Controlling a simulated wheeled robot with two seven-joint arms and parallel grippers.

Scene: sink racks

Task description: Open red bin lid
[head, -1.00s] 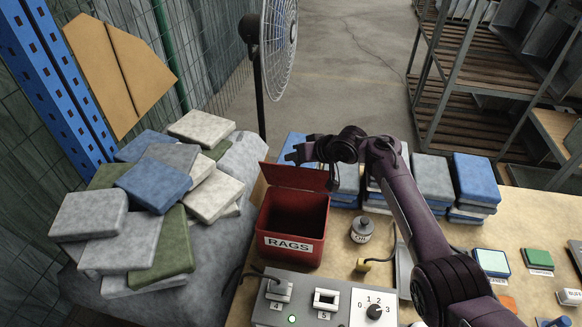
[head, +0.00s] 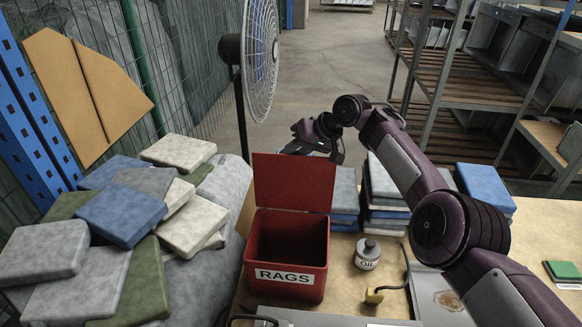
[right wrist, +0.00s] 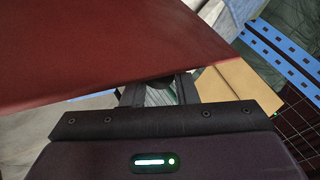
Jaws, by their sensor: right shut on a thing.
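The red bin (head: 290,289) labelled RAGS stands on the bench with its mouth uncovered. Its red lid (head: 292,181) stands raised at the back edge of the mouth. My right gripper (head: 308,143) is at the lid's top edge, partly hidden behind it. In the right wrist view the lid (right wrist: 100,50) fills the upper left, and my right gripper (right wrist: 160,92) is shut on its edge; the fingertips are partly covered by the lid. My left gripper is not in view.
A large pile of folded cloths (head: 122,214) is at left. A fan (head: 260,60) stands behind the bin. Bare bench shows at right.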

